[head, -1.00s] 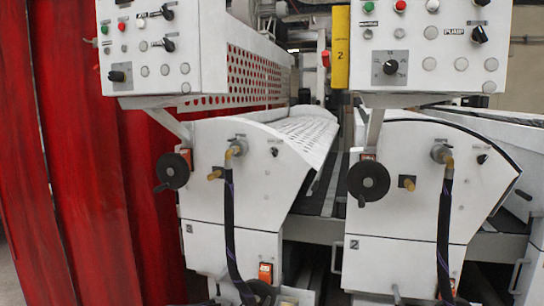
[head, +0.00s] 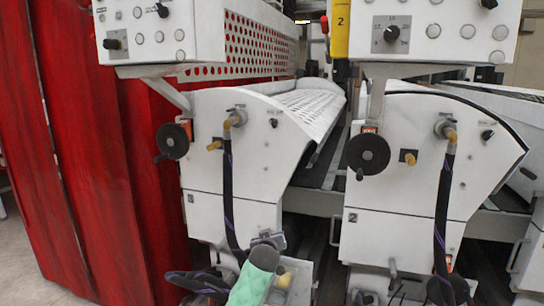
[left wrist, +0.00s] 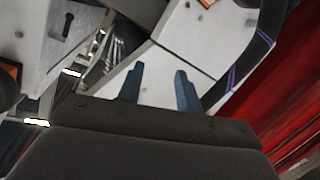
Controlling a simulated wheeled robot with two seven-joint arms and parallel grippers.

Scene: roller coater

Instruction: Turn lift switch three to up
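No switch in view carries a readable "three" or "lift" label, so I cannot tell which one is lift switch three. A small black switch (head: 273,122) sits on the left white machine unit's side. A similar black switch (head: 487,134) sits on the right unit, marked 2. Black rotary knobs show on the upper control boxes, one on the left box (head: 112,43) and one on the right (head: 391,33). My left gripper (head: 268,238) is low in front of the left unit, below its switch. In the left wrist view its two fingers (left wrist: 160,88) stand apart, empty. My right gripper is not seen.
Black hoses hang from brass fittings on the left unit (head: 228,185) and right unit (head: 444,190); the left hose passes close to my left gripper. Black handwheels (head: 173,141) stick out from the panels. A red curtain (head: 90,170) is at the left.

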